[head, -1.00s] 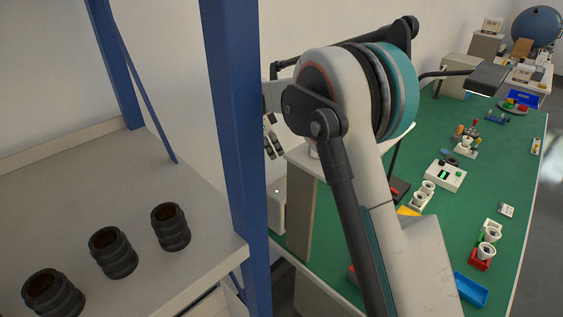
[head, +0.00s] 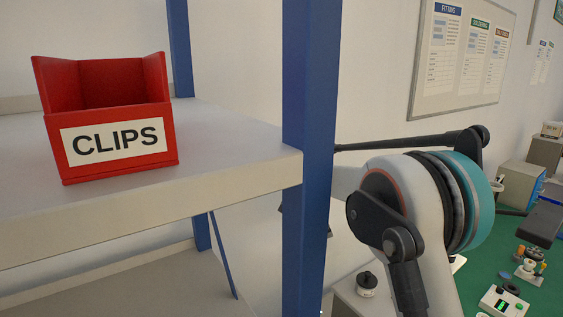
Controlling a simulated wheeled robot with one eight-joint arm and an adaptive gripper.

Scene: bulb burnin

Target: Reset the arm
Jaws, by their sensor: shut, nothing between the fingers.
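My arm (head: 411,197), white with a dark joint cover and a teal band, rises at the right of the head view. Its elbow is just right of the blue shelf post (head: 309,130). The far part of the arm runs left behind this post. I cannot make out my gripper; the post seems to hide it. Small dark edges show on both sides of the post, too little to identify.
A red CLIPS bin (head: 112,130) stands on the upper grey shelf board (head: 230,150), left of the post. Right of my arm is a green bench (head: 497,262) with a white device (head: 503,302). A small pot with a dark lid (head: 367,284) stands below the elbow.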

